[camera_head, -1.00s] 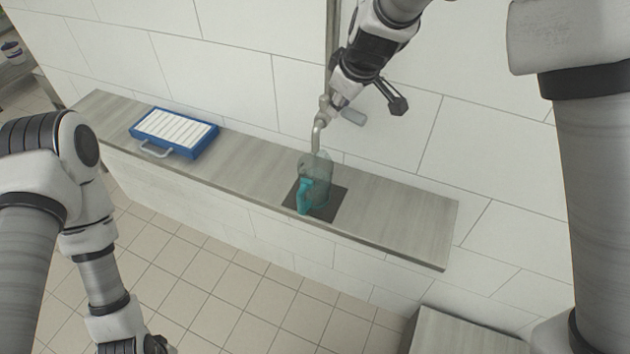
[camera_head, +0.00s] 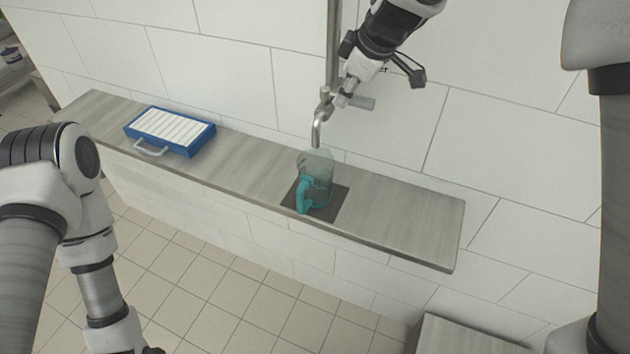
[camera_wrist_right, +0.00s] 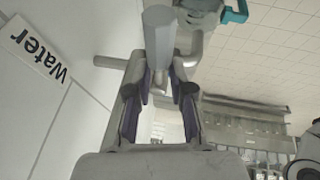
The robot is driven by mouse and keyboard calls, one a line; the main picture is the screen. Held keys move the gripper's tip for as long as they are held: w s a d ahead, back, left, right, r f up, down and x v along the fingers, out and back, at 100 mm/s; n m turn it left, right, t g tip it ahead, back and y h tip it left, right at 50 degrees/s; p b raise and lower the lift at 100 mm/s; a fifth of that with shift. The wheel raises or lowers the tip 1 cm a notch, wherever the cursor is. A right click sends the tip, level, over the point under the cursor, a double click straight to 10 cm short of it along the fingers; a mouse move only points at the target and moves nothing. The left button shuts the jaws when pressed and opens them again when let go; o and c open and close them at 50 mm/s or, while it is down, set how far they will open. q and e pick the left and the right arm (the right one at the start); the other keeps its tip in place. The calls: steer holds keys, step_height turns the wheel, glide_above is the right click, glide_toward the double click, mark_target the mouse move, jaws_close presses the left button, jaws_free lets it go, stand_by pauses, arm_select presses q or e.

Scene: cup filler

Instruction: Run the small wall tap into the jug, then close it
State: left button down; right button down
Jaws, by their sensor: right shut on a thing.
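The small tap (camera_head: 321,117) hangs on a vertical wall pipe, its curved spout just above the jug. The clear jug (camera_head: 316,171) with a teal handle stands upright on a dark mat (camera_head: 328,211) on the shelf. Its rim and handle also show at the top of the right wrist view (camera_wrist_right: 234,13). My right gripper (camera_head: 346,97) is at the tap, shut on its grey handle (camera_wrist_right: 158,48), which sits between the fingers. I see no clear stream below the spout; the water level in the jug is hard to tell. My left arm is at lower left, its fingers out of frame.
A blue case (camera_head: 192,146) with white strips lies on the shelf's left part. The shelf (camera_head: 410,216) is clear right of the mat. A wall label reading "Water" (camera_wrist_right: 35,55) is beside the tap. A lower grey surface (camera_head: 465,338) is at bottom right.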

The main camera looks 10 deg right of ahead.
steer(key=shift+r, duration=0.1)
steer(key=c, duration=1.2)
jaws_free()
steer(key=shift+w, duration=0.1)
steer(key=shift+o, duration=1.2)
steer(key=shift+w+d, duration=0.2)
steer(key=shift+s+r, duration=0.15)
steer(key=shift+s, duration=0.05)
steer(key=v, duration=1.1)
steer(key=shift+r, duration=0.2)
steer(key=shift+d, duration=0.15)
